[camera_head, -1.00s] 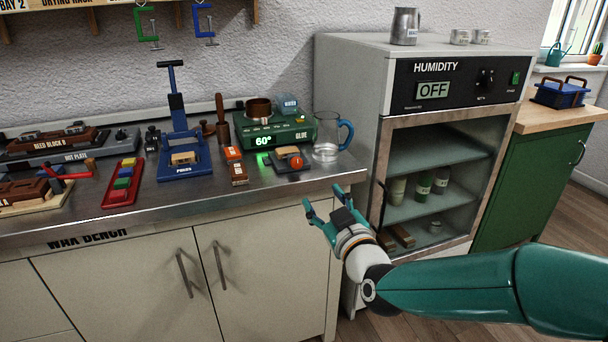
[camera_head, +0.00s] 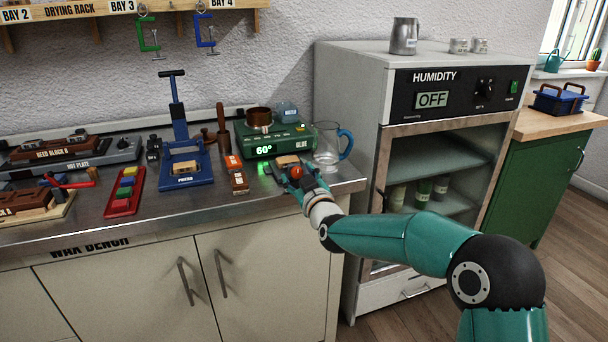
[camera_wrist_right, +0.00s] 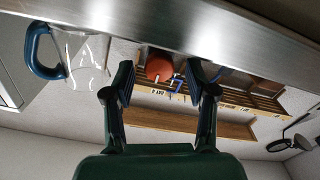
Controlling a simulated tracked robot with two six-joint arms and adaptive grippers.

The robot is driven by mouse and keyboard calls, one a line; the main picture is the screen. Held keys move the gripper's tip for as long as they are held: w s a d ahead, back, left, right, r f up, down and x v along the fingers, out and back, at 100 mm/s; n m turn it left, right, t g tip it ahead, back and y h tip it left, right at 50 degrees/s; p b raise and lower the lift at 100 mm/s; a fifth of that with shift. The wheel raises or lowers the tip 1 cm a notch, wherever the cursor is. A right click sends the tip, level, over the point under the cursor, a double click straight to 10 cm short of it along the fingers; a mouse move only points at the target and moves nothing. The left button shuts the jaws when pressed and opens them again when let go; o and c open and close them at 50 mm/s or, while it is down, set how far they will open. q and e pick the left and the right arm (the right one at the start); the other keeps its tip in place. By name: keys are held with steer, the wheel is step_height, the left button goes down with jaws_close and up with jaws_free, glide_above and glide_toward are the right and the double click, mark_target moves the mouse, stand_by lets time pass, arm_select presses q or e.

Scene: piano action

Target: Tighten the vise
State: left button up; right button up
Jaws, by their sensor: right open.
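A small dark fixture with a tan wood block (camera_head: 287,160) and an orange-red round knob (camera_head: 297,171) sits near the front right of the steel bench; it looks like the vise. My right gripper (camera_head: 296,177) is at the bench's front edge, close in front of this knob. In the right wrist view the knob (camera_wrist_right: 159,66) shows between the two open, empty fingers (camera_wrist_right: 160,80). I cannot tell whether the fingers touch it. The fingers partly hide the fixture in the head view. My left gripper is not in view.
A glass jug (camera_head: 326,146) with a blue handle stands just right of the fixture. The green glue pot unit (camera_head: 272,140) is behind it. The humidity cabinet (camera_head: 350,110) stands to the right.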

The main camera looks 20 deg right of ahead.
steer(key=shift+w, duration=0.1)
jaws_close()
steer(key=shift+d, duration=0.2)
steer(key=shift+a, duration=0.1)
